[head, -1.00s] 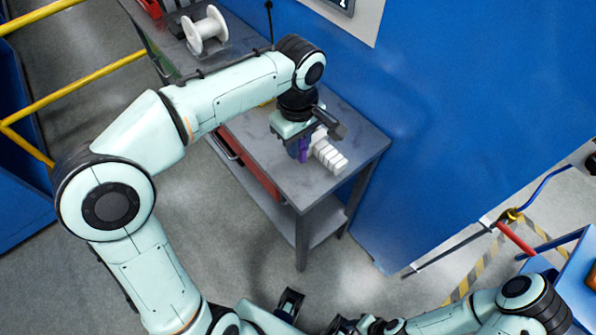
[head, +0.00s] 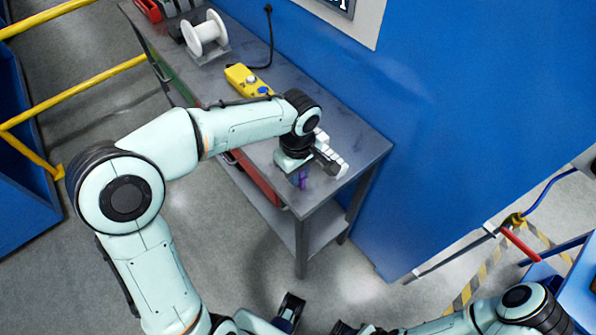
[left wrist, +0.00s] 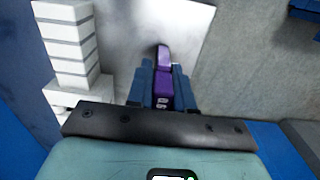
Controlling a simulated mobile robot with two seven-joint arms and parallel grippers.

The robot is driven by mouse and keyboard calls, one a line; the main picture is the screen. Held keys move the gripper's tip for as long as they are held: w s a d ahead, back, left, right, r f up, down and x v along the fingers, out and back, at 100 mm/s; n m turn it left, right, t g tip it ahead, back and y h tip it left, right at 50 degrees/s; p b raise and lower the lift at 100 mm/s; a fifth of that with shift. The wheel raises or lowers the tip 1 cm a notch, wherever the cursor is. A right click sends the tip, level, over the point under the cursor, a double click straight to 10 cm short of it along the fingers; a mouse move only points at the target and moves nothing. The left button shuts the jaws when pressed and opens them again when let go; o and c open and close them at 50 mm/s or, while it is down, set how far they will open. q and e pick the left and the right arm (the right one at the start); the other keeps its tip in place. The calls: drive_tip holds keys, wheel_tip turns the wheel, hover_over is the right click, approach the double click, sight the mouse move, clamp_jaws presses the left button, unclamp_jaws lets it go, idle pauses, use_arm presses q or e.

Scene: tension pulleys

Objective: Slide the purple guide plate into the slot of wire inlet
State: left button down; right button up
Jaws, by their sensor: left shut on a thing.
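My left gripper (head: 301,178) is shut on the purple guide plate (head: 302,180), over the front part of the grey table near its front edge. In the left wrist view the purple plate (left wrist: 163,72) stands narrow between the two blue fingers (left wrist: 163,90), its far end sticking out past them. Most of the plate is hidden behind the gripper in the head view. The wire inlet and its slot cannot be made out in either view.
A stack of white blocks (left wrist: 69,45) stands beside the gripper; the head view shows it partly covered (head: 342,168). A yellow control box (head: 247,82) and a white spool (head: 205,34) lie farther back on the table (head: 362,150). A blue wall (head: 440,130) borders it.

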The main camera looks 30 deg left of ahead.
use_arm(q)
drive_tip(key=shift+f, duration=0.2)
drive_tip(key=c, duration=1)
unclamp_jaws()
drive_tip(key=shift+r, duration=0.3)
drive_tip(key=r+p, duration=0.1)
drive_tip(key=r, duration=0.5)
drive_tip(key=r+p, duration=0.1)
drive_tip(key=r, duration=0.5)
drive_tip(key=shift+d+r, duration=0.2)
drive_tip(key=shift+r, duration=0.25)
drive_tip(key=shift+s, duration=0.1)
